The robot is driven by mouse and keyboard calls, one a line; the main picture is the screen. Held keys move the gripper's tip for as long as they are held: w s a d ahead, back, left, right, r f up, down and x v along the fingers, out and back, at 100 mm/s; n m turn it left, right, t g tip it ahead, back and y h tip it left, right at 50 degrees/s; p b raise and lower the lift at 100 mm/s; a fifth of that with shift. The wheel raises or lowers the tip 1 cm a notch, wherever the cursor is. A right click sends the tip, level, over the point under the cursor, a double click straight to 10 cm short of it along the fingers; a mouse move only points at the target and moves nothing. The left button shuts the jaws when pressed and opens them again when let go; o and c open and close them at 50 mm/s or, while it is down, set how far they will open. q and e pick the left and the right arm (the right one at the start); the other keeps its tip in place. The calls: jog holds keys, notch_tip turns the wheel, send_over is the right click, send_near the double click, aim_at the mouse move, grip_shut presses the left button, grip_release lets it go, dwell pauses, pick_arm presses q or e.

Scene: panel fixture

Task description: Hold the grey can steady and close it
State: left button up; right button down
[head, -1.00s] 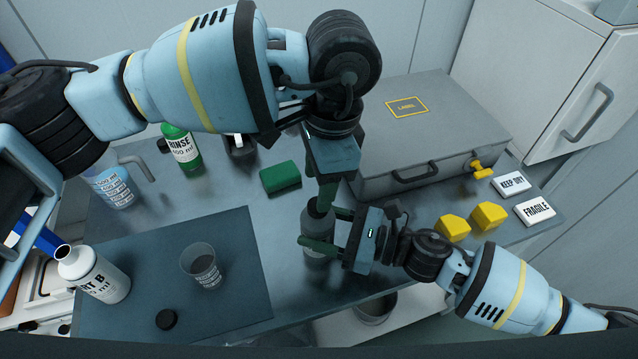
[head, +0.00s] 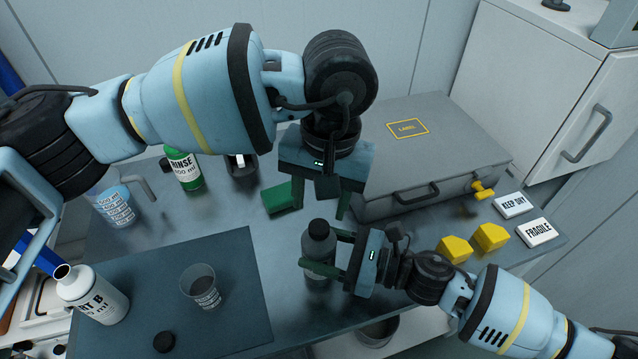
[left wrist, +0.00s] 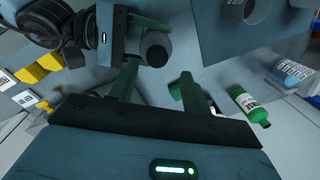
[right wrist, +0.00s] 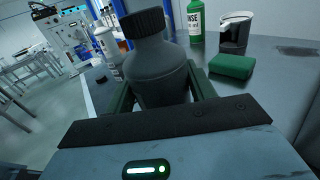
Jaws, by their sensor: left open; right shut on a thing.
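The grey can (head: 318,246) stands upright near the table's front edge. My right gripper (head: 322,255) is shut around its body from the right. A black cap (right wrist: 143,22) sits level on the can's neck in the right wrist view; how tight it is cannot be told. The can (right wrist: 160,75) is between both right fingers there. My left gripper (head: 320,208) is open and empty above and behind the can, fingers pointing down. In the left wrist view the can's top (left wrist: 155,50) shows beyond the open left fingers.
A grey case (head: 440,150) stands behind right. Yellow blocks (head: 490,237) and label signs (head: 534,232) lie right. A green sponge (head: 280,197), green rinse bottle (head: 184,170) and beaker (head: 117,205) stand left. A mat (head: 235,270) holds a clear cup (head: 203,287) and a loose cap (head: 164,342).

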pick_arm(q)
jog(key=n, duration=0.3)
jog(key=shift+r, duration=0.1)
jog(key=n, duration=0.5)
jog(key=shift+r, duration=0.15)
jog(key=n, duration=0.4)
jog(key=shift+r+n, duration=0.15)
jog(key=shift+n, duration=0.25)
jog(key=n, duration=0.4)
jog(key=shift+r+n+h, duration=0.2)
jog(key=shift+n+h, duration=0.1)
jog(key=shift+n, duration=0.1)
jog(key=n, duration=0.4)
jog(key=shift+r+n, duration=0.15)
jog(key=shift+n, duration=0.15)
jog(key=n, duration=0.3)
jog(key=shift+r, duration=0.1)
jog(key=n, duration=0.4)
jog(key=shift+a+r+n, duration=0.1)
jog(key=shift+r+n, duration=0.1)
jog(key=shift+n, duration=0.2)
jog(key=n, duration=0.3)
jog(key=shift+r+n, duration=0.1)
jog(key=shift+n, duration=0.3)
